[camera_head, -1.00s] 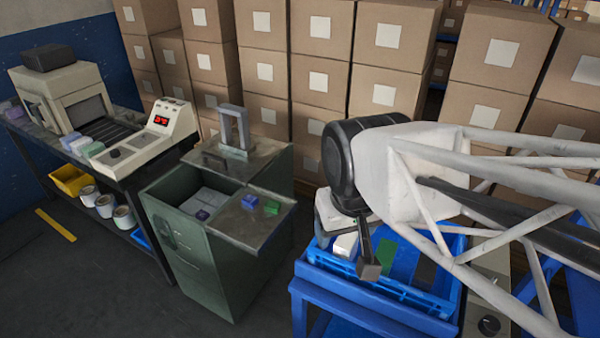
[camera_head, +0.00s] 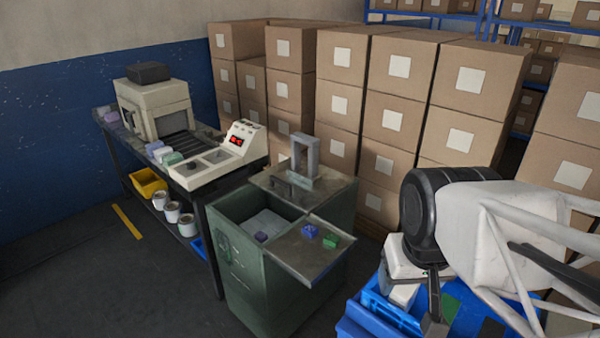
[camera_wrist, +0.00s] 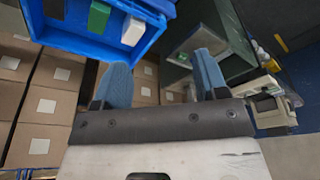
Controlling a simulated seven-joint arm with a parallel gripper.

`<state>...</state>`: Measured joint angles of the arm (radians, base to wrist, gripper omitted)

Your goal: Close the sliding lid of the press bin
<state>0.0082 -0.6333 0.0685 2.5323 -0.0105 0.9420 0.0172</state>
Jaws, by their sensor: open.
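The press bin (camera_head: 245,290) is a green metal box in the middle of the head view, with a grey upright handle frame (camera_head: 305,155) at its back. Its sliding lid (camera_head: 292,256) is a grey metal plate at the right of the top. A blue-purple block (camera_head: 310,231) and a green block (camera_head: 332,241) lie on the lid. My gripper (camera_wrist: 157,80) is open and empty in the wrist view, apart from the bin. In the head view it hangs over the blue crate, right of the bin.
A blue crate (camera_head: 372,318) with white and green items stands right of the bin. A dark table (camera_head: 205,192) with a wrapping machine (camera_head: 160,112) and control panel (camera_head: 232,150) stands left. Stacked cartons (camera_head: 335,100) line the back. The floor at front left is clear.

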